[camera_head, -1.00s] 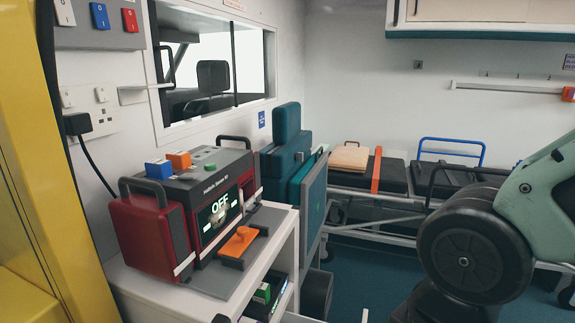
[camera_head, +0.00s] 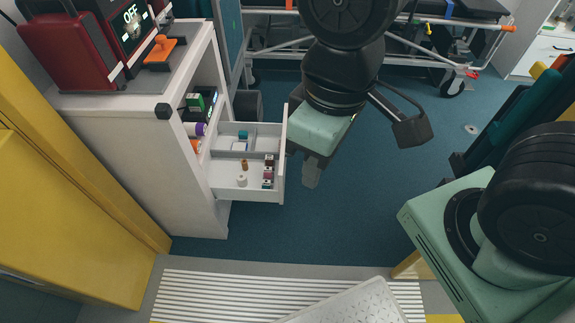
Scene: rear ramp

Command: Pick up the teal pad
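A small teal item (camera_head: 243,134), which may be the teal pad, lies in a back compartment of the open white drawer (camera_head: 250,192). It is too small to make out clearly. A small white item (camera_head: 239,146) lies just in front of it. My gripper (camera_head: 312,176) points down just right of the drawer's front panel, apart from the teal item. Its fingers are small and seen from above and behind, so I cannot tell whether they are open.
The drawer also holds a white roll (camera_head: 241,180) and several small bottles (camera_head: 268,172). The white cabinet (camera_head: 190,190) stands left, with a red device (camera_head: 70,45) on top. Blue floor (camera_head: 350,210) is clear in front. A stretcher (camera_head: 430,50) stands behind.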

